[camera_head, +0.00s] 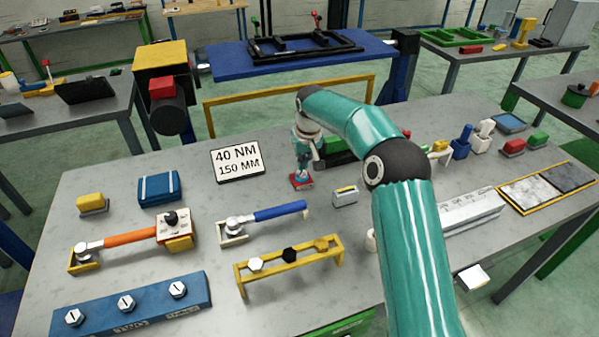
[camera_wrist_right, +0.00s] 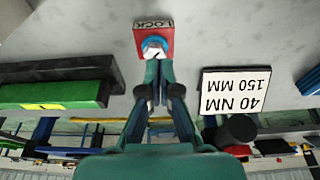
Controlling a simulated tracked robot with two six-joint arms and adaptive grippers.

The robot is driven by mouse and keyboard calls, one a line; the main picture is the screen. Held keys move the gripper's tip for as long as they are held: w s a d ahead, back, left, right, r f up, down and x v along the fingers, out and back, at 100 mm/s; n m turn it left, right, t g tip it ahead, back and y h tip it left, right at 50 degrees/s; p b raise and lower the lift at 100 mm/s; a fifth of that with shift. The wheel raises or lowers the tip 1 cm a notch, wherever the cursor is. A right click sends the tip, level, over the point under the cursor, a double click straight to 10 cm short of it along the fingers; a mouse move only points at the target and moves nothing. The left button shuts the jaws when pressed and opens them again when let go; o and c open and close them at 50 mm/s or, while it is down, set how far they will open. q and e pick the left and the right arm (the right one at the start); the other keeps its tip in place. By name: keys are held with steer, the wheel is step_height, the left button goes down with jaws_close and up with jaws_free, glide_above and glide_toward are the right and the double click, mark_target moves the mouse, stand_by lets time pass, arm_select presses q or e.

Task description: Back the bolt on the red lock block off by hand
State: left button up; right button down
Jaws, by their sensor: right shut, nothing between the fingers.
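The red lock block (camera_head: 302,183) stands on the grey bench, behind the middle. In the right wrist view the block (camera_wrist_right: 168,36) is lettered LOCK, and its bolt (camera_wrist_right: 154,45) has a pale head with a dark mark and a blue ring around it. My right gripper (camera_head: 303,166) points down over the block. In the wrist view its fingertips (camera_wrist_right: 158,66) are close together, right at the bolt head, with nothing seen between them. I cannot tell whether they touch the bolt. My left gripper is not in view.
A sign (camera_head: 238,160) reading 40 NM 150 MM lies left of the block. A green item (camera_head: 338,152) and a small grey box (camera_head: 345,196) are close on the right. Orange (camera_head: 130,239) and blue (camera_head: 280,211) handled wrenches lie in front. A yellow rack (camera_head: 290,266) stands nearer.

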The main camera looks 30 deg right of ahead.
mark_target(300, 185)
steer(key=f+b, duration=0.2)
steer(key=f, duration=0.1)
steer(key=shift+w+a+f+b, duration=0.15)
steer(key=shift+a+f+b, duration=0.1)
steer(key=shift+f+b, duration=0.6)
steer(key=shift+f, duration=0.6)
steer(key=shift+w+d+r+p, duration=0.1)
steer(key=shift+w+d+p, duration=0.05)
steer(key=shift+p, duration=0.3)
steer(key=shift+d+r, duration=0.1)
steer(key=shift+d, duration=0.15)
steer(key=shift+s+d+p, duration=0.25)
steer(key=shift+p, duration=0.05)
steer(key=shift+d+p, duration=0.55)
steer(key=shift+d, duration=0.15)
